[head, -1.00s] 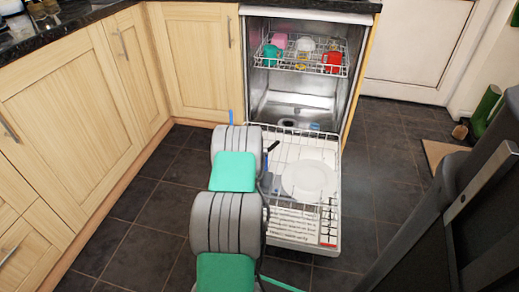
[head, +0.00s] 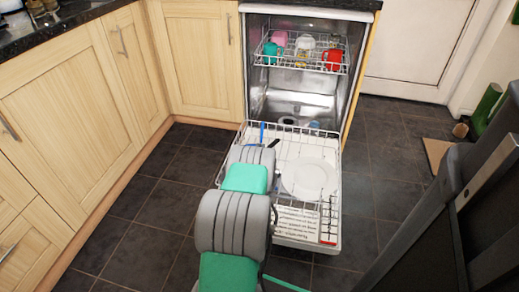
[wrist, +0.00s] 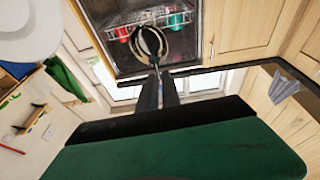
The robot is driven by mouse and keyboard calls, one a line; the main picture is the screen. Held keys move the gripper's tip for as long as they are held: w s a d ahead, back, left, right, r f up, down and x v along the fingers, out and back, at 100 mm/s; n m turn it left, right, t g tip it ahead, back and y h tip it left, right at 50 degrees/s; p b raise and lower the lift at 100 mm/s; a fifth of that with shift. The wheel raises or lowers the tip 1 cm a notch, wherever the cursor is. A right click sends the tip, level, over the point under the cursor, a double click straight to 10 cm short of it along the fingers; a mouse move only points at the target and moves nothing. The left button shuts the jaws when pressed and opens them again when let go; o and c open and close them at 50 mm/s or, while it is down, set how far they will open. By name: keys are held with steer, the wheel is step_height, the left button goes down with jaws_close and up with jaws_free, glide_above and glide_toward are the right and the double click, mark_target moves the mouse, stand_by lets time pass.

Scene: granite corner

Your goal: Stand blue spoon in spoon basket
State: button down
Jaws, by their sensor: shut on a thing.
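A thin blue piece, which I take for the blue spoon (head: 262,130), sticks up just beyond my arm in the head view, over the left side of the dishwasher's lower rack. In the wrist view my gripper (wrist: 160,88) is shut on a handle, and a rounded spoon end (wrist: 149,42) points away from the fingers. Its colour is hard to tell there. The spoon basket cannot be made out clearly; my arm covers the rack's left side. A dark handle-like piece (head: 273,143) shows beside my arm.
The lower rack (head: 325,150) is pulled out over the open door and holds a white plate (head: 309,178). The upper rack (head: 300,62) holds several cups, including a red mug (head: 332,60). Cabinets (head: 70,110) stand left. Dark floor is free between them and the door.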

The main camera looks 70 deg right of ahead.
step_height(320, 180, down, 9)
steer(key=b, duration=0.6)
steer(key=shift+r, duration=0.2)
steer(key=shift+f, duration=1.05)
steer(key=c, duration=1.5)
jaws_free()
steer(key=p+v, duration=0.3)
steer(key=v, duration=0.4)
steer(key=shift+a, duration=0.2)
steer(key=shift+a+f, duration=0.15)
steer(key=shift+a, duration=0.05)
